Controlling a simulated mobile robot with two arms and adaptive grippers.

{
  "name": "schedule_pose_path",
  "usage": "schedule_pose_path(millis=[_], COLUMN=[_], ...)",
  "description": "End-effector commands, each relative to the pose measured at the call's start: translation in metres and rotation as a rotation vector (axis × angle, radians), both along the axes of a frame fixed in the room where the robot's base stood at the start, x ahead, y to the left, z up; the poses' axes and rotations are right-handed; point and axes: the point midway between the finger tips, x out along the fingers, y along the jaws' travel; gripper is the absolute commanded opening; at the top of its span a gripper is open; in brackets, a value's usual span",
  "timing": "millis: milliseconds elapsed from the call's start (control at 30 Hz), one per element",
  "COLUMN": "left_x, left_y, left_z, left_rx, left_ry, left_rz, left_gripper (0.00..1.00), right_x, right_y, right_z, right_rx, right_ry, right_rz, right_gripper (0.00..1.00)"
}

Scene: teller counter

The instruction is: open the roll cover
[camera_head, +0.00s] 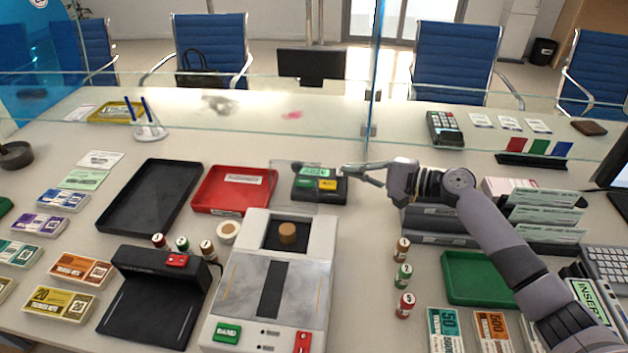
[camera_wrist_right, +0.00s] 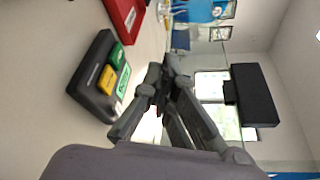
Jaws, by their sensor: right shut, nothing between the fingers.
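The grey banding machine (camera_head: 318,260) stands at the front middle of the counter. A brown roll (camera_head: 287,233) sits uncovered in the dark recess at its back. A faint clear panel (camera_head: 284,190), seemingly the roll cover, stands raised at the machine's back edge, in front of a black box. My right gripper (camera_head: 350,172) is shut and empty, just right of the panel's top and beside the black box. In the right wrist view the fingers (camera_wrist_right: 160,95) meet next to the black box (camera_wrist_right: 93,85); I cannot make out the cover there. My left gripper is not in view.
The black box (camera_head: 335,196) with coloured buttons is behind the machine. A red tray (camera_head: 212,205) and a black tray (camera_head: 118,232) lie to the left. A glass screen crosses the counter behind.

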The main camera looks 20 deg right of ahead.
Motion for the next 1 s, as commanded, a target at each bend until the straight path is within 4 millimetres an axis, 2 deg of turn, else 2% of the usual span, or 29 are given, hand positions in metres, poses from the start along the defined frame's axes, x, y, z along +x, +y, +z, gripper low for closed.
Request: schedule_pose_path(millis=[133,300,667,800,1000], left_x=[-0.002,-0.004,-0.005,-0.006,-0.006], left_y=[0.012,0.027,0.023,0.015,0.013], left_z=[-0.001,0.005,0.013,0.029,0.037], left_rx=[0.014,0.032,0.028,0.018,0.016], left_ry=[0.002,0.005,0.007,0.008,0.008], left_rz=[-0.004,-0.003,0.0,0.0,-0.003], left_gripper=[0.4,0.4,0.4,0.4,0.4], right_x=[0.0,0.018,0.064,0.045,0.032], right_y=[0.006,0.025,0.076,0.082,0.088], right_z=[-0.001,-0.003,-0.014,-0.004,0.001], right_rx=[0.042,0.042,0.037,0.032,0.034], right_ry=[0.019,0.017,0.016,0.018,0.017], right_rz=[-0.011,-0.011,-0.011,-0.01,-0.012], right_gripper=[0.0,0.0,0.0,0.0,0.0])
